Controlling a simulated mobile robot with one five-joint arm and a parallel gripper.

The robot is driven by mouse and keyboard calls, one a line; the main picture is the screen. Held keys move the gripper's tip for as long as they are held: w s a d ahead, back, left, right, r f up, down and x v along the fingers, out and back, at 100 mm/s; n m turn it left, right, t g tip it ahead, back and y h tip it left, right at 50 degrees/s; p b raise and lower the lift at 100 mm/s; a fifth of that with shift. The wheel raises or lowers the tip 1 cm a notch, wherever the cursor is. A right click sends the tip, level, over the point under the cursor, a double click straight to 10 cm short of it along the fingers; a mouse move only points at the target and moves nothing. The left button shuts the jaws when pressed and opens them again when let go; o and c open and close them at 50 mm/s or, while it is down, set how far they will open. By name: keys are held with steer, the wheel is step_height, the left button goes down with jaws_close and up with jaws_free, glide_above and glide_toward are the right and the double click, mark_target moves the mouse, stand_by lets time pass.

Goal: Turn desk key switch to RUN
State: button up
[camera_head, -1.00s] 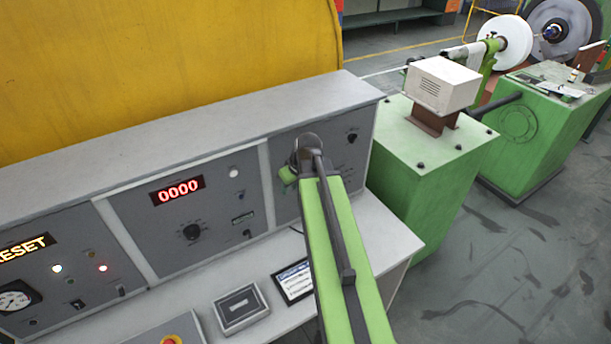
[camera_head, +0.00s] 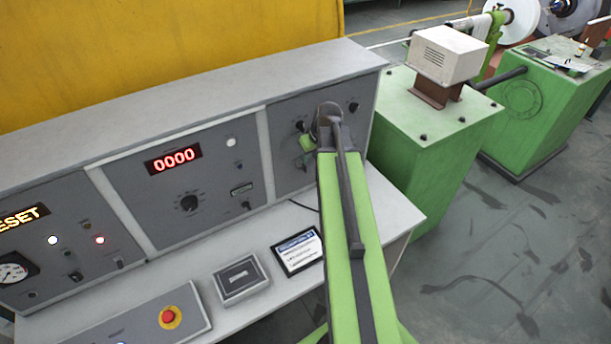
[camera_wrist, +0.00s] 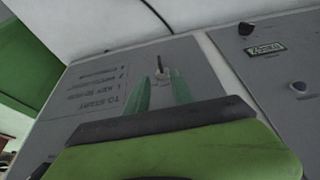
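The desk key switch (camera_wrist: 160,69) shows in the wrist view as a small dark, narrow shape on the grey right-hand desk panel (camera_wrist: 95,75). Upside-down start instructions are printed beside it. My gripper (camera_wrist: 160,75) points at the panel with its two green fingers apart. The key lies in the gap between the fingertips as seen from the wrist; I cannot tell whether either finger touches it.
A dark knob (camera_head: 353,106) sits at the panel's upper right. The middle panel has a red 0000 display (camera_head: 173,158). A tablet (camera_head: 298,251), a grey box (camera_head: 240,278) and a red emergency button (camera_head: 168,316) are on the desk. A green machine cabinet (camera_head: 430,150) stands right.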

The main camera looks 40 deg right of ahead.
mark_target(305, 166)
steer(key=b+x, duration=0.6)
steer(key=x, duration=0.2)
steer(key=shift+w+f, duration=0.15)
steer(key=shift+f, duration=0.15)
steer(key=shift+r, duration=0.1)
steer(key=shift+a, duration=0.1)
jaws_close()
